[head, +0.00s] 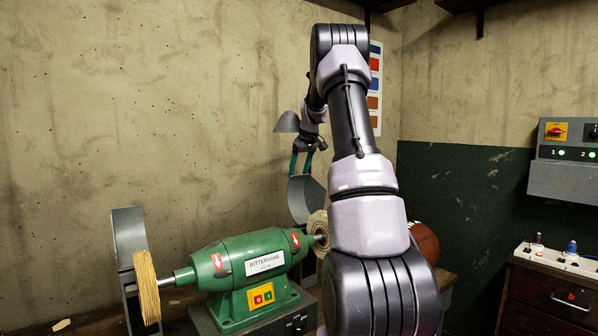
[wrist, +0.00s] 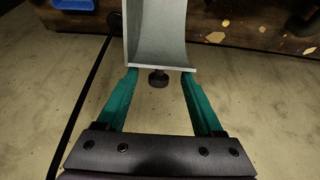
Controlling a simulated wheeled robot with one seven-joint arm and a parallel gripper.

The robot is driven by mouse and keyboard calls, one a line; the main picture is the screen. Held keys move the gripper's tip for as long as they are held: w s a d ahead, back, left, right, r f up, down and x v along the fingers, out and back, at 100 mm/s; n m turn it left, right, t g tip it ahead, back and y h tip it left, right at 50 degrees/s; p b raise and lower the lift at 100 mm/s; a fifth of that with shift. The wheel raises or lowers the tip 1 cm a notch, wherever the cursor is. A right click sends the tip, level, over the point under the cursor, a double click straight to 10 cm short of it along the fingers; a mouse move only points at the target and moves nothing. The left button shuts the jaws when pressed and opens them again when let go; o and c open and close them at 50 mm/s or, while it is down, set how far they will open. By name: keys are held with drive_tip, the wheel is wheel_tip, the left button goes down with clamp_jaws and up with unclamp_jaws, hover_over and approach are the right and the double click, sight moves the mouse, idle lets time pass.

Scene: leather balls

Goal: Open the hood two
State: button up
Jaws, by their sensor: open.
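The grey curved hood by the machine's right wheel (head: 305,196) stands below my gripper in the head view. In the wrist view the hood (wrist: 158,35) reaches in from the top, with a dark knob (wrist: 158,78) at its near edge. My gripper (head: 301,165) is open, with teal fingers pointing down. In the wrist view my gripper (wrist: 159,73) has one fingertip on each side of the hood's near edge. Whether the fingers touch it I cannot tell. A second grey hood (head: 128,230) stands behind the left wheel. No label tells which hood is two.
The green machine (head: 253,262) carries a yellow left wheel (head: 147,287) and a pale right wheel (head: 318,228). A brown ball (head: 425,242) sits to the right, partly behind my arm. A control box (head: 565,160) hangs on the right wall. A blue tray (wrist: 72,4) shows in the wrist view.

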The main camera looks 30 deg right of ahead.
drive_tip(key=v, duration=1)
drive_tip(key=shift+r, duration=0.4)
drive_tip(key=shift+s, duration=0.1)
